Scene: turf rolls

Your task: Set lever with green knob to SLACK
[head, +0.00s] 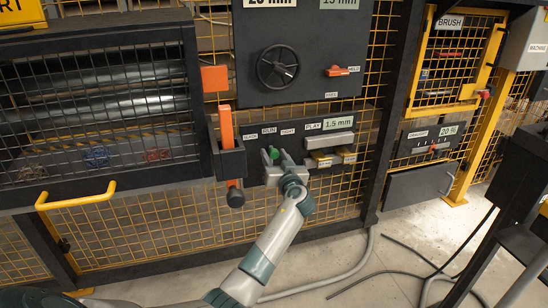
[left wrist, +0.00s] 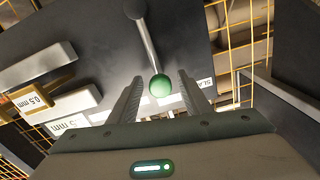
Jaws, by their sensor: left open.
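The green knob (head: 274,152) is on the end of a metal lever on a dark panel (head: 352,118). In the left wrist view the knob (left wrist: 160,86) lies between my two fingers, with a visible gap on each side, and the lever shaft (left wrist: 147,42) runs up to its pivot. My left gripper (head: 276,155) is open around the knob. The SLACK label (left wrist: 205,82) is partly hidden behind the right finger in the wrist view. Another white label behind the knob is mostly covered. The knob stands apart from SLACK, near the middle label. My right gripper is out of view.
An orange lever (head: 226,125) with a dark holder stands just left of the gripper. Yellow mesh surrounds the panel.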

